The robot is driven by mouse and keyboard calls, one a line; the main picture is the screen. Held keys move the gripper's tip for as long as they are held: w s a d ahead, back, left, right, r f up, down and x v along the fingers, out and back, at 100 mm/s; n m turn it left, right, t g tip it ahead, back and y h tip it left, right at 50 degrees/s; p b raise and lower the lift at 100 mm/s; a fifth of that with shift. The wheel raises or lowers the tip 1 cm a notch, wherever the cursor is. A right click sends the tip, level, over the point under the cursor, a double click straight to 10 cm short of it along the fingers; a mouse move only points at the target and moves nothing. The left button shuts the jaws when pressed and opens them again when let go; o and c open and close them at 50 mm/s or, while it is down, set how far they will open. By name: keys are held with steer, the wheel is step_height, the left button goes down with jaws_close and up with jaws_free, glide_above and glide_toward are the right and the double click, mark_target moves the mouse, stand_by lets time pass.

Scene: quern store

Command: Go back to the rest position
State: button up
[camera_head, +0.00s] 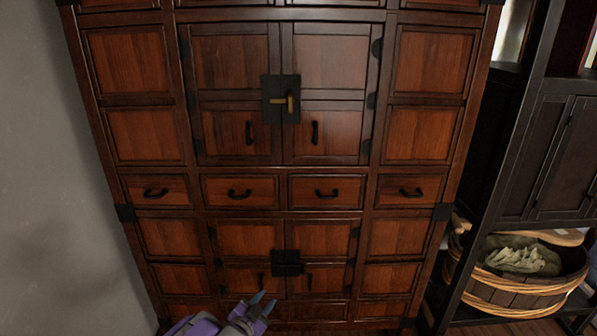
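My gripper (264,302) shows at the bottom of the head view, left of centre, at the end of my purple and grey arm. Its two grey fingertips are apart, with nothing visible between them. It is in front of the lower part of a tall reddish-brown wooden cabinet (260,218). I cannot tell how far the fingertips are from the cabinet front. The cabinet's upper double doors (235,60) and lower doors (248,238) look shut. The row of small drawers (238,190) looks closed too.
A plain grey wall (50,160) stands at the left. At the right is a dark wooden shelf unit (545,150). Little floor shows at the bottom.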

step_height(320, 180, up, 7)
steer(key=w+n+g+y, duration=0.2)
steer(key=n+g+y, duration=0.1)
steer(key=y, duration=0.3)
steer(key=s+d+r+n+g+y, duration=0.3)
steer(key=s+d+r+g, duration=0.15)
steer(key=s, duration=0.35)
steer(key=s+d+r+n+g+h, duration=0.1)
steer(key=s+d+g, duration=0.2)
steer(key=s, duration=0.9)
steer(key=s+d+r+n+g+h, duration=0.1)
steer(key=s+d+r+g, duration=0.1)
steer(key=s+d, duration=0.8)
steer(key=s+d+r+n+g+h+b, duration=0.1)
steer(key=s+d, duration=0.6)
steer(key=s, duration=0.8)
steer(key=r+n+g, duration=0.1)
steer(key=g, duration=0.1)
steer(key=shift+d+r+g, duration=0.15)
steer(key=shift+d+g, duration=0.1)
steer(key=shift+g, duration=0.1)
steer(key=shift+d, duration=0.15)
